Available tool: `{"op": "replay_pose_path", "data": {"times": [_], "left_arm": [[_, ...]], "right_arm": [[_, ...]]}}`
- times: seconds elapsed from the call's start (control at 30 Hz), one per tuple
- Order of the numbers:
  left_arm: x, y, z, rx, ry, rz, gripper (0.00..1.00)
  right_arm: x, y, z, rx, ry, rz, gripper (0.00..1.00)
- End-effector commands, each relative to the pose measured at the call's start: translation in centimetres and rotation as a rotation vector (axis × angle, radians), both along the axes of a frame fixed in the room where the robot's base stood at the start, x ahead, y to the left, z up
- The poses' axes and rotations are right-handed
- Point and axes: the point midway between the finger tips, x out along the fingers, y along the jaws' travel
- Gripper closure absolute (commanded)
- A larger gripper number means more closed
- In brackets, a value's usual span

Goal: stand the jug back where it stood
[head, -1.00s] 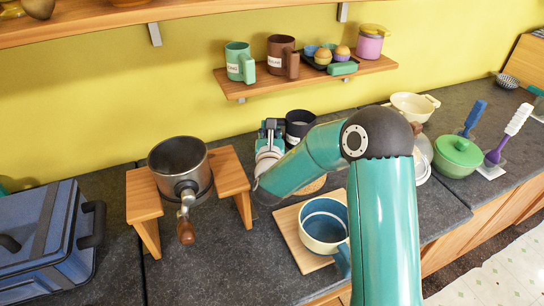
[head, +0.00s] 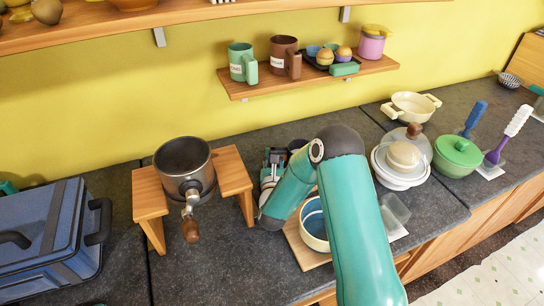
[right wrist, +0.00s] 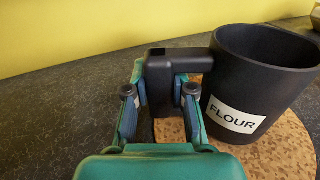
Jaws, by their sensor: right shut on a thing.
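The jug (right wrist: 262,75) is black, tapered and labelled FLOUR. In the right wrist view it is upright over a round cork mat (right wrist: 285,150); I cannot tell whether its base touches the mat. My right gripper (right wrist: 160,95) is shut on the jug's handle, its fingers on both sides of it. In the head view the right gripper (head: 272,160) shows beyond my forearm, and only a dark sliver of the jug (head: 297,145) shows; my arm hides the rest and the mat. My left gripper is not in view.
A cream mug with blue inside (head: 312,240) stands on a wooden board (head: 296,245) under my right arm. A metal pot on a wooden stand (head: 148,200) is to the left. White lidded dishes (head: 398,180) and a clear container (head: 395,209) are right. A shelf (head: 300,83) hangs behind.

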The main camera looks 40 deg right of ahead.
Motion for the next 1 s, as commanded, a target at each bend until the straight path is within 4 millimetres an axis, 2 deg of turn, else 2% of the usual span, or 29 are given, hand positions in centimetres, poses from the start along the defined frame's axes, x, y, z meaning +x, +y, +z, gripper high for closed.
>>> {"op": "replay_pose_path", "data": {"times": [0.13,0.17,0.3,0.7,0.87,1.0], "left_arm": [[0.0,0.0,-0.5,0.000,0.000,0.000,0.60],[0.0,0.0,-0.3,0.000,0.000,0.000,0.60],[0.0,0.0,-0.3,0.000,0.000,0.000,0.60],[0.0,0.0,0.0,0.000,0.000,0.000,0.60],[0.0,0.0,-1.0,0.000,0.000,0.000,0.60],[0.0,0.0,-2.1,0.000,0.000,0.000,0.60]], "right_arm": [[0.0,0.0,-0.3,-0.001,-0.002,0.000,1.00],[0.0,0.0,-0.2,0.001,0.001,0.000,0.71],[0.0,0.0,-0.2,0.001,0.001,0.000,0.51],[-0.1,0.2,0.1,0.001,0.002,0.001,0.51],[-1.6,1.6,-0.3,0.001,0.002,0.004,0.51],[-3.7,3.4,-0.3,0.002,0.002,0.005,0.51]]}}
